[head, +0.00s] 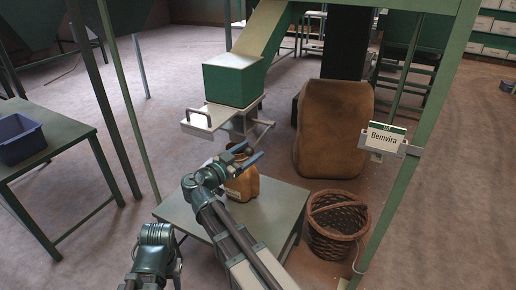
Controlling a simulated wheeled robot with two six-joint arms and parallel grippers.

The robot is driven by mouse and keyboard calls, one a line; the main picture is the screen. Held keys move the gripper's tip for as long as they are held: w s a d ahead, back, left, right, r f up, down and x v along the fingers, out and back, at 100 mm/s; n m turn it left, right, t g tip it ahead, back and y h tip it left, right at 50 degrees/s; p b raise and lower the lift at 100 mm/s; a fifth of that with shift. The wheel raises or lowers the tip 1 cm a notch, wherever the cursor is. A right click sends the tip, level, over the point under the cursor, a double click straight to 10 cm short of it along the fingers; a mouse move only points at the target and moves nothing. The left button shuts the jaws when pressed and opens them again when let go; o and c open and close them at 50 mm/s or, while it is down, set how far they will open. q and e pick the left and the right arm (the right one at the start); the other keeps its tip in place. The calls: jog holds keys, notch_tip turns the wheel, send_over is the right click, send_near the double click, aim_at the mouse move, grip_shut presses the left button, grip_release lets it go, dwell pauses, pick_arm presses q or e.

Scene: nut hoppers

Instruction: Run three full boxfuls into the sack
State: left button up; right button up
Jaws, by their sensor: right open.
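A green box (228,85) sits under a sloping chute (262,35). A big brown sack (335,130) stands upright to the right, below a dark vertical duct (349,40). My right gripper (248,155) is open at the top of a tan jug (243,185) on a small table, apart from the plate's handle. I cannot tell whether it touches the jug. Part of my left arm shows at the bottom left; its fingers do not show.
The small grey table (275,205) is in front of the box. A wicker basket (337,222) stands on the floor to its right. A green post (425,120) carries a "Bemvira" sign (384,138). A blue bin (20,138) is on the left table (62,130). Floor between the tables is clear.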

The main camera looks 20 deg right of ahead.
grip_shut()
dwell(0.4)
dwell(1.0)
